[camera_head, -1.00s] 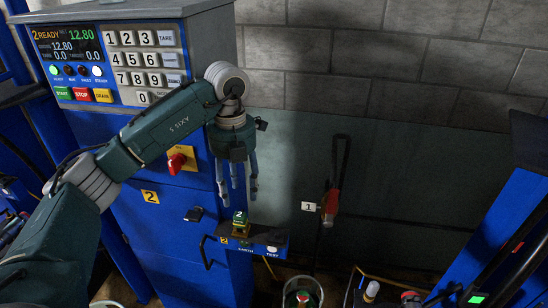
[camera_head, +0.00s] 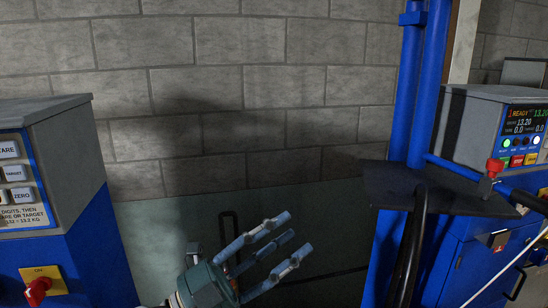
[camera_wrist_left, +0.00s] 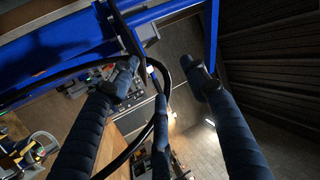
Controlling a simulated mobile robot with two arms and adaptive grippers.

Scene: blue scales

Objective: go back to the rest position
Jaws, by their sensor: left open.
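My left gripper (camera_head: 292,234) is at the bottom middle of the head view, with its fingers spread and pointing up and to the right. It is open, and nothing shows between the fingers. Its fingers also show in the left wrist view (camera_wrist_left: 162,80), apart, with a dark cable and a blue frame beyond them. Whether they touch the cable cannot be told. My right gripper is not in view.
A blue cabinet with a keypad (camera_head: 14,173) and a red switch (camera_head: 38,290) stands at left. A blue post (camera_head: 412,90) with a dark plate (camera_head: 450,190) and a black hose (camera_head: 412,250) stands at right. Another scale console (camera_head: 522,135) is beyond it. A grey block wall (camera_head: 240,120) is behind.

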